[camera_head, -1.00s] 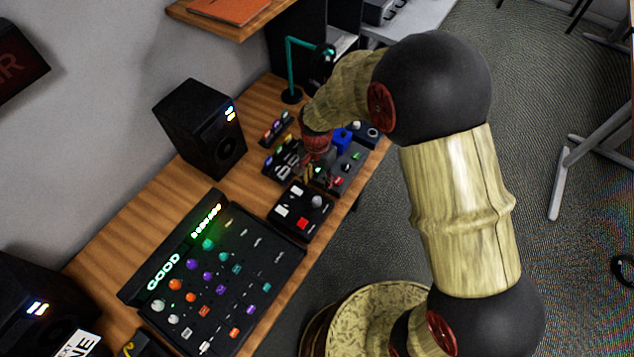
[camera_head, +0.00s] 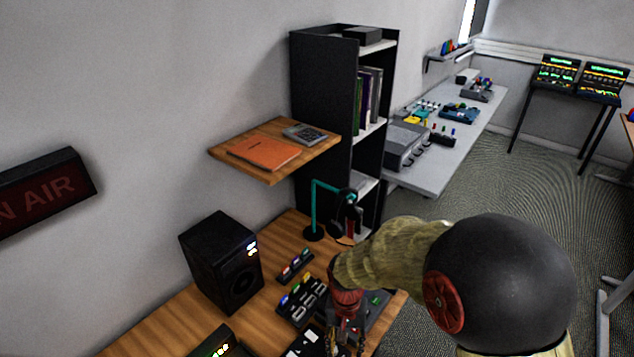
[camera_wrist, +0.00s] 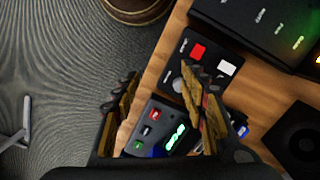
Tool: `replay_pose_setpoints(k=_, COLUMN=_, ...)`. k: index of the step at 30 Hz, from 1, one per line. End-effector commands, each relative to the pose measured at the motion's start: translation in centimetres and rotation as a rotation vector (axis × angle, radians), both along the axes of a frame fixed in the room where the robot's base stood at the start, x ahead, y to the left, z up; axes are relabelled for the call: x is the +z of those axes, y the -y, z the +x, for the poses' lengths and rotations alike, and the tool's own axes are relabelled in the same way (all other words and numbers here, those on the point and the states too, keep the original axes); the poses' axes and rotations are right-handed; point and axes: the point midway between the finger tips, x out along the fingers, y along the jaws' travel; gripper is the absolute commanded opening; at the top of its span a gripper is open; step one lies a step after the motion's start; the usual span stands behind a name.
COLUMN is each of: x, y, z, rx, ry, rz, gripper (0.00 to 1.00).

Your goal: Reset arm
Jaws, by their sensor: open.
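My arm reaches over the wooden desk (camera_head: 172,327), and my gripper (camera_head: 345,340) points down among the small dark control boxes. In the wrist view my gripper (camera_wrist: 160,92) has its two fingers well apart, with nothing held between them. Below the fingers in that view are a dark box with red and white buttons (camera_wrist: 203,62) and a dark panel with a green-lit display (camera_wrist: 150,125). How far the fingertips are above these boxes, I cannot tell.
A black speaker (camera_head: 220,262) stands left of my gripper. A headphone stand (camera_head: 314,215) is behind it, beside a black shelf unit (camera_head: 322,100). A wooden wall shelf (camera_head: 230,160) holds an orange folder. Open floor (camera_head: 540,195) lies to the right.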

Motion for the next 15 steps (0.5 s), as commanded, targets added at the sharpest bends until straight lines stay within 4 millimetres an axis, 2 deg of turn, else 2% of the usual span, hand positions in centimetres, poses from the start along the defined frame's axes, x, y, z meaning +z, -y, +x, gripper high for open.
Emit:
replay_pose_setpoints(k=1, x=1.6, y=0.6, z=-0.6, rx=0.038, ry=0.010, rz=0.009, gripper=0.43)
replay_pose_setpoints(k=8, x=8.7, y=3.3, z=-3.8, rx=0.197, ry=0.076, rz=0.041, gripper=0.43)
replay_pose_setpoints(k=15, x=16.0, y=6.8, z=-8.3, rx=0.294, ry=0.226, rz=0.052, gripper=0.43)
